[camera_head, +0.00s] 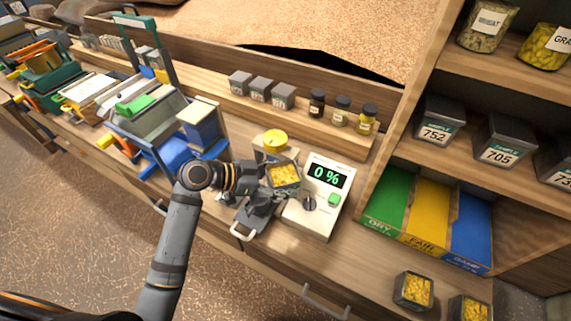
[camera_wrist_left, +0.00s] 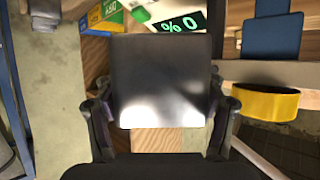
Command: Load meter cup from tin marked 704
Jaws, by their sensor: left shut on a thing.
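My left gripper (camera_head: 266,184) is shut on a dark square tin (camera_head: 285,189) filled with yellow grain. In the left wrist view the tin's plain dark side (camera_wrist_left: 160,80) fills the space between the fingers; no number shows on it. The tin is held above the counter, in front of a round yellow cup (camera_head: 274,139) and left of the meter (camera_head: 318,200). The yellow cup also shows in the left wrist view (camera_wrist_left: 268,104), to the right of the tin and apart from it. The meter's display reads 0 %. My right gripper is not in view.
Green, yellow and blue bins (camera_head: 428,211) stand on the right, below shelved tins marked 752 (camera_head: 437,132) and 705 (camera_head: 498,153). Two grain-filled tins (camera_head: 413,290) stand at the lower right. Small jars (camera_head: 341,108) line the back ledge. A blue-and-grey machine (camera_head: 160,130) stands left.

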